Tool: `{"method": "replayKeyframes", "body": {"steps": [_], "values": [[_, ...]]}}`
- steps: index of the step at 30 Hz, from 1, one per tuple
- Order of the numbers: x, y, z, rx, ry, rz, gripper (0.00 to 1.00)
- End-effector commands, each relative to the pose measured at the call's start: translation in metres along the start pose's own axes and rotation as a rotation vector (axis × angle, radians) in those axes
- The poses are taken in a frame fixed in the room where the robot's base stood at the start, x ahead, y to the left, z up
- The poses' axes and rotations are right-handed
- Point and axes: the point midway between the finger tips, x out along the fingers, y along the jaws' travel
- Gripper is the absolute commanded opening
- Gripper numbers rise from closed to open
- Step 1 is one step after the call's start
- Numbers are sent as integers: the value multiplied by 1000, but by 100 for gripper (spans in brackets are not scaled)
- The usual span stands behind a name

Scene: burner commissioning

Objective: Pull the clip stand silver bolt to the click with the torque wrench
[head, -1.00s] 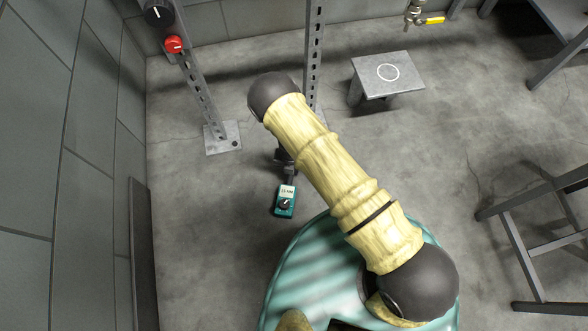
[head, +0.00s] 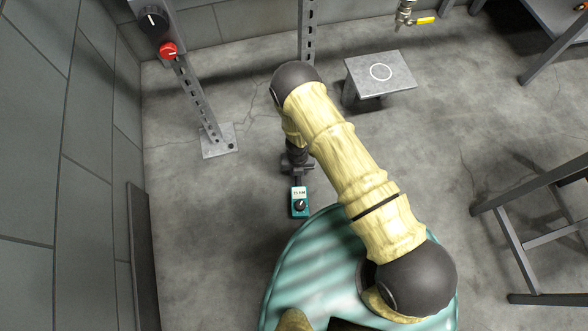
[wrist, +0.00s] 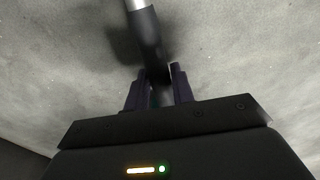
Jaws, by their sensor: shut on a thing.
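My gripper (wrist: 159,74) is shut on a dark rod-like handle with a bright silver end, which I take to be the torque wrench (wrist: 147,30). The wrench reaches up and away from the fingers over bare floor in the wrist view. In the head view, my gripper (head: 296,164) is partly hidden below my arm. A teal box with a small display and black knob (head: 300,202) hangs just below it and looks like part of the wrench. I cannot make out the silver bolt or identify the clip stand in either view.
A slotted post on a floor plate (head: 219,140) carries a red knob (head: 168,51) and a black knob (head: 153,19). A low grey table with a white ring (head: 400,83) stands right of my arm. A metal frame (head: 525,245) is at far right.

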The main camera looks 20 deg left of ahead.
Motion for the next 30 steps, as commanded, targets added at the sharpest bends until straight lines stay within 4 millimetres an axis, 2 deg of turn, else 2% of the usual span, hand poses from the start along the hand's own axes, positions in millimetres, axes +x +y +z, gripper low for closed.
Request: {"method": "replayKeyframes", "body": {"steps": [11, 30], "values": [[-1, 0, 0, -4, 0, 0, 0], [-20, 0, -1, -4, 0, 0, 0]]}}
